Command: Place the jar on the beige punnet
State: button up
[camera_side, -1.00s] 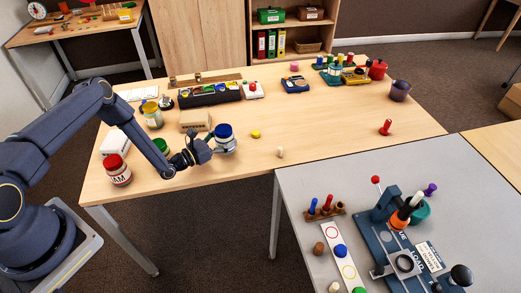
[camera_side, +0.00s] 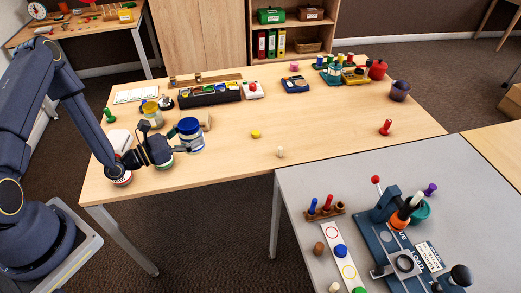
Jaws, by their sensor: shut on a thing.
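The jar with the blue lid (camera_side: 190,140) is in the left part of the wooden table, upright. My gripper (camera_side: 179,143) is shut on it from the left side. The beige punnet (camera_side: 206,120) is just behind the jar in the picture. The jar and gripper hide most of the punnet, leaving its right end in view. The jar seems to be held up off the table, but the gap below it is hard to judge.
A yellow-lidded jar (camera_side: 153,114) stands left of the punnet. A green-lidded jar (camera_side: 165,161) and a red-lidded jar (camera_side: 121,179) are partly hidden by my arm. A black tray (camera_side: 209,93) lies behind. The table's middle, around a yellow piece (camera_side: 256,134), is mostly clear.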

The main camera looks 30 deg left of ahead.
jog(key=w+a+r+n+y, duration=0.1)
jog(key=w+a+r, duration=0.1)
jog(key=a, duration=0.4)
jog(key=w+a+r+y, duration=0.1)
jog(key=a+r, duration=0.2)
jog(key=a, duration=0.4)
jog(key=shift+t, duration=0.4)
jog(key=w+a+f, duration=0.1)
jog(key=w+f, duration=0.2)
jog(key=w, duration=0.1)
jog(key=w+a+f, duration=0.1)
jog(key=w+f, duration=0.2)
jog(key=w, duration=0.1)
jog(key=w+a+f, duration=0.1)
jog(key=w+f, duration=0.2)
jog(key=w, duration=0.1)
jog(key=shift+w+a+f, duration=0.15)
jog(key=shift+w, duration=0.05)
jog(key=shift+w+a+f, duration=0.1)
jog(key=shift+w+f, duration=0.25)
jog(key=shift+f, duration=1.55)
jog(key=shift+f, duration=0.15)
jog(key=o, duration=1.3)
jog(key=shift+c, duration=0.2)
